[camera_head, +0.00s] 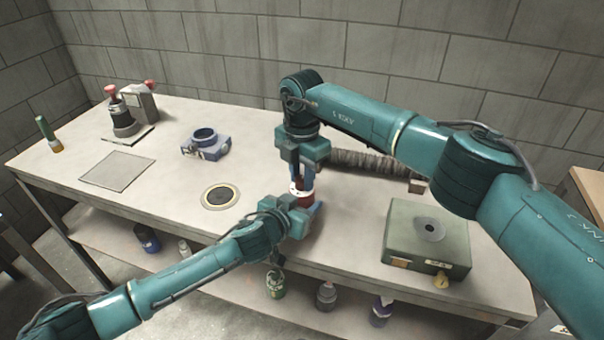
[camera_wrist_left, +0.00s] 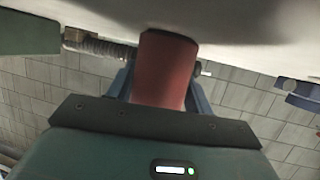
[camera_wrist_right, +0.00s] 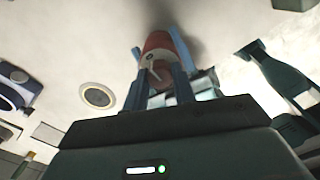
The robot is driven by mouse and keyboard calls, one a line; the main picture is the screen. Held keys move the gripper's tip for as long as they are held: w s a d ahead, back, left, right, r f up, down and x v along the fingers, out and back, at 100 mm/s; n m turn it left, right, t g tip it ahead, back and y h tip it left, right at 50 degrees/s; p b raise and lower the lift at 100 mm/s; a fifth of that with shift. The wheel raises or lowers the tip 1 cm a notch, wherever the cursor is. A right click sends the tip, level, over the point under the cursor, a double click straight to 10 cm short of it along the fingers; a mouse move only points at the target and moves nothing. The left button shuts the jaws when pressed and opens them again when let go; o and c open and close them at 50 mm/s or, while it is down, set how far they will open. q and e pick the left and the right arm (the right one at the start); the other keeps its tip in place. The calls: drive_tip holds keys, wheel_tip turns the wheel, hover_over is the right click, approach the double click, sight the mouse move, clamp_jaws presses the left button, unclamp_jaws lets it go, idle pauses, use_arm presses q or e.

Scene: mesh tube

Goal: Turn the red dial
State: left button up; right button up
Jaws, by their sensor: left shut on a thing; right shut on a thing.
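A red cylindrical piece with a pale band, which I take to be the red dial (camera_head: 300,194), is between my two grippers above the front middle of the table. My right gripper (camera_head: 302,178) reaches down from above and is shut on its upper part. My left gripper (camera_head: 305,200) comes in from the front left and is shut on its lower part. The left wrist view shows the red cylinder (camera_wrist_left: 164,70) between blue fingers. The right wrist view shows the red piece (camera_wrist_right: 158,44) with a small pale pin. The fingers hide parts of it.
A grey ribbed hose (camera_head: 370,162) lies behind the grippers. A green box (camera_head: 405,235) stands to the right. A round dark disc (camera_head: 220,196), a blue ring-shaped fixture (camera_head: 205,144) and a red-knobbed device (camera_head: 123,118) are to the left. Several bottles stand on the lower shelf.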

drive_tip(key=c, duration=0.3)
